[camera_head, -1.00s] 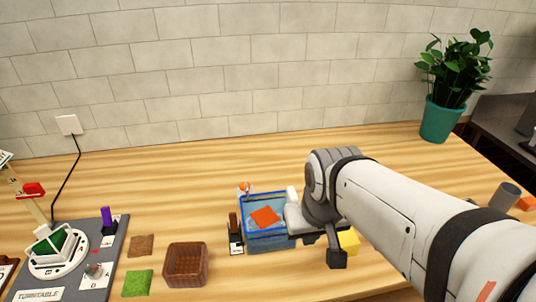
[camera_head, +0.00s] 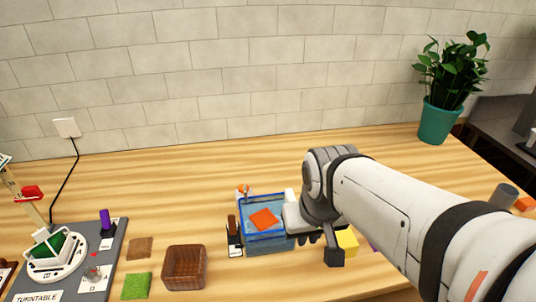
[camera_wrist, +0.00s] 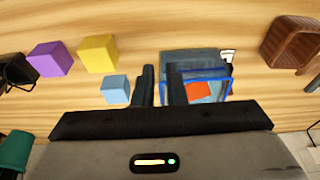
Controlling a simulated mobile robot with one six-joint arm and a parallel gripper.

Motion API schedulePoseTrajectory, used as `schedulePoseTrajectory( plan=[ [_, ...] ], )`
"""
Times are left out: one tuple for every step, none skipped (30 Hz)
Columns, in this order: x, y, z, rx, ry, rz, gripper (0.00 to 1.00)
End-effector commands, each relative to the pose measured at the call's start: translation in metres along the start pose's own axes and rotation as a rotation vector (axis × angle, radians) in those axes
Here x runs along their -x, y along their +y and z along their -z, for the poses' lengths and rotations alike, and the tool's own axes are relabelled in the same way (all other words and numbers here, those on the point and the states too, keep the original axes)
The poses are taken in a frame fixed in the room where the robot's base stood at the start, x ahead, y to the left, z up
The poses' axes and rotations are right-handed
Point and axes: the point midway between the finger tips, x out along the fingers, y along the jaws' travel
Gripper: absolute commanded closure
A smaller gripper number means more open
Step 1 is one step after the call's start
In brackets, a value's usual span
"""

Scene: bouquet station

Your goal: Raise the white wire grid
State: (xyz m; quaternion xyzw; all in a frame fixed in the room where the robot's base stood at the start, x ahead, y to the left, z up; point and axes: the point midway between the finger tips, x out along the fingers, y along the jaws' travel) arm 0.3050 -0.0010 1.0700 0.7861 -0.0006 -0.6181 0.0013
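I cannot make out a white wire grid in either view. A blue-rimmed clear tank (camera_head: 268,247) stands on the table with an orange-red square (camera_head: 264,219) in it. The tank (camera_wrist: 195,54) and the square (camera_wrist: 197,90) also show in the wrist view. My gripper (camera_wrist: 161,70) shows two dark fingers with a narrow gap and nothing visible between them. The right finger overlaps the tank's near left side in that view; whether it touches is unclear.
A yellow cube (camera_wrist: 98,54), a purple cube (camera_wrist: 50,59) and a light blue cube (camera_wrist: 115,89) lie beside my gripper. A potted plant (camera_head: 437,120) stands at the back right.

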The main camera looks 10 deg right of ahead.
Motion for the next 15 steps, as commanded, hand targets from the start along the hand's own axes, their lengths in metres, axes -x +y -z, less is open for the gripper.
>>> schedulePoseTrajectory(
  plan=[
    [0.006, 0.0, 0.008, 0.0, -0.01, 0.0, 0.84],
    [0.009, 0.0, 0.013, 0.0, -0.019, 0.0, 0.82],
    [0.014, 0.0, 0.021, 0.0, -0.033, 0.0, 0.79],
    [0.018, 0.0, 0.029, 0.0, -0.044, 0.0, 0.76],
    [0.022, 0.0, 0.037, 0.0, -0.056, 0.001, 0.74],
    [0.026, 0.0, 0.049, 0.0, -0.074, 0.001, 0.71],
    [0.03, 0.001, 0.058, 0.0, -0.088, 0.001, 0.68],
    [0.032, 0.001, 0.067, 0.0, -0.102, 0.001, 0.66],
    [0.035, 0.001, 0.079, 0.0, -0.12, 0.001, 0.62],
    [0.037, 0.001, 0.087, 0.0, -0.135, 0.001, 0.6],
    [0.038, 0.001, 0.095, -0.001, -0.147, 0.001, 0.6],
    [0.04, 0.001, 0.105, -0.001, -0.163, 0.002, 0.6],
    [0.04, 0.001, 0.112, -0.001, -0.175, 0.002, 0.6],
    [0.04, 0.001, 0.118, -0.001, -0.186, 0.002, 0.6],
    [0.04, 0.001, 0.126, -0.001, -0.198, 0.002, 0.6]
  ],
)
